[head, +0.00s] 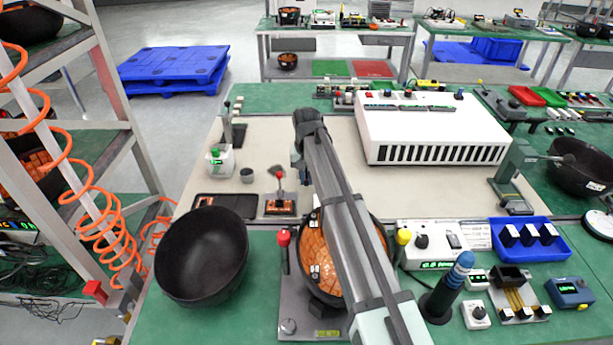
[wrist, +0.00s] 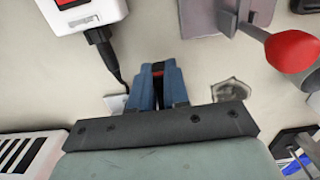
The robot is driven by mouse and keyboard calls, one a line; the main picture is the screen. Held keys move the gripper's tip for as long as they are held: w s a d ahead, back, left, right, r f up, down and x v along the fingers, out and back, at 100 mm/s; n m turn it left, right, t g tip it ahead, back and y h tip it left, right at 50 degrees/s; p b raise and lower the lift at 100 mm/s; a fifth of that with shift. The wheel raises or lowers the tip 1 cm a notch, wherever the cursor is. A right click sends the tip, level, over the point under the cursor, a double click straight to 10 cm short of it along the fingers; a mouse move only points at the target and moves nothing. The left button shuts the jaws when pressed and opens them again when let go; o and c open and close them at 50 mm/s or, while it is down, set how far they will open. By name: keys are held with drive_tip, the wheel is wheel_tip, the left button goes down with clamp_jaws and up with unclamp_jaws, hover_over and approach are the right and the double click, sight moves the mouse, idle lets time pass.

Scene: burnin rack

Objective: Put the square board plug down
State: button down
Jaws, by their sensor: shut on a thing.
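The held thing cannot be made out there.
A red-knobbed lever (head: 280,178) stands left of my gripper; its red knob (wrist: 292,50) shows close in the wrist view. A white box with a black cord (wrist: 100,45) is near the fingers. The white vented unit (head: 430,125) is right. Bare mat (head: 270,130) lies behind.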

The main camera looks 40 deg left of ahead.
drive_tip(key=shift+f, duration=0.35)
drive_tip(key=c, duration=1.1)
unclamp_jaws()
drive_tip(key=shift+r, duration=0.1)
wheel_tip(320, 180, up, 13)
